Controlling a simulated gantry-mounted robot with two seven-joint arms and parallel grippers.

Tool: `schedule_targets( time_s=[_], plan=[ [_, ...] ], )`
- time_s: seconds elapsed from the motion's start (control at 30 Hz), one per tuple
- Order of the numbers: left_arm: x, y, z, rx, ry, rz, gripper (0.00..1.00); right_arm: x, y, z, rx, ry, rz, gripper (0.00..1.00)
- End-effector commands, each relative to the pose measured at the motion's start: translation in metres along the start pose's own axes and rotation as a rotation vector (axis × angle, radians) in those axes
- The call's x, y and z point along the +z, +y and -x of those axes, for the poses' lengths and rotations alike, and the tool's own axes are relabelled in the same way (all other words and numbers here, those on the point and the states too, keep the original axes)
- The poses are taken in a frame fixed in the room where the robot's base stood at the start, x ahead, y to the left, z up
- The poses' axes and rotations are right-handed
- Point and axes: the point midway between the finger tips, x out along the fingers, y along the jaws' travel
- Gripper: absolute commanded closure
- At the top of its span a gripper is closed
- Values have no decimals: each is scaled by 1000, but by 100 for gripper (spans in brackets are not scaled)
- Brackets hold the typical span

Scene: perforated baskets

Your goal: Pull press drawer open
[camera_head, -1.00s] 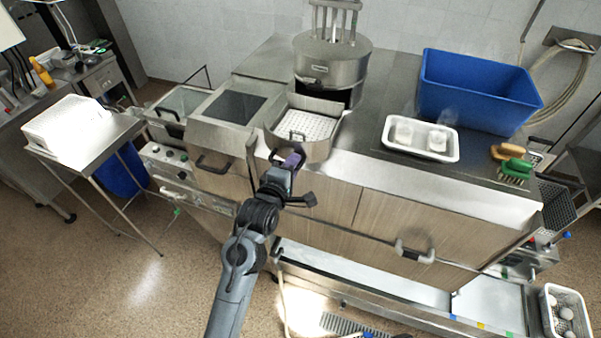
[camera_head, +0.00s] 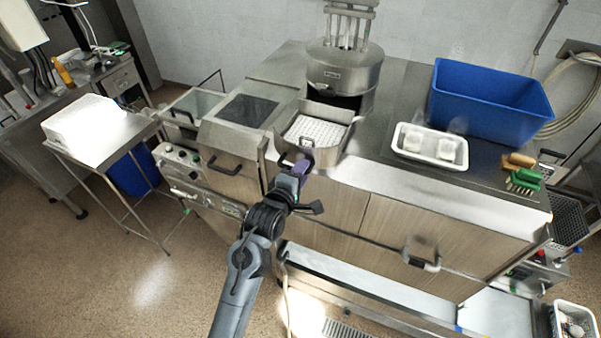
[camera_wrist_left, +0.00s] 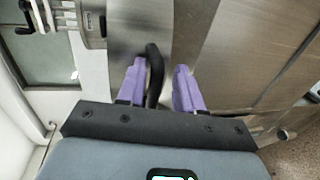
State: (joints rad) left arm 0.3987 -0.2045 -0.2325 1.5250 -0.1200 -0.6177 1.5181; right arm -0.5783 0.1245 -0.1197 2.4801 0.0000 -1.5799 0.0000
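The press drawer (camera_head: 339,151) is a metal box with a white perforated floor, below and in front of the round steel press (camera_head: 345,72). It stands out from under the press. My left gripper (camera_head: 297,172) is at the drawer's front, its purple fingers pointing toward it. In the left wrist view, a black bar handle (camera_wrist_left: 154,72) lies between the two spread fingers of the left gripper (camera_wrist_left: 160,85). The handle is close to the left finger, with a gap to the right finger; I cannot tell whether it touches. My right gripper is out of view.
A blue bin (camera_head: 490,105) and a white tray (camera_head: 430,163) with two pale round items stand on the counter to the right. Brushes (camera_head: 523,178) lie at its right end. A side table with a white crate (camera_head: 83,120) stands left.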

Motion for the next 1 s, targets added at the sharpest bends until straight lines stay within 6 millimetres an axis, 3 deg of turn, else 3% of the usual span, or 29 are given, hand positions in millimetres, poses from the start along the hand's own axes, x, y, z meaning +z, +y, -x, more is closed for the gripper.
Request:
schedule_targets(
  time_s=[0.27,0.6,1.0],
  plan=[
    [-1,4,8,3,1,2,65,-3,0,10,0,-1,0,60],
    [0,6,56,-1,1,2,65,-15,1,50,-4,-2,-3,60],
    [0,-1,103,0,1,0,65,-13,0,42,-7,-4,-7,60]
  ],
)
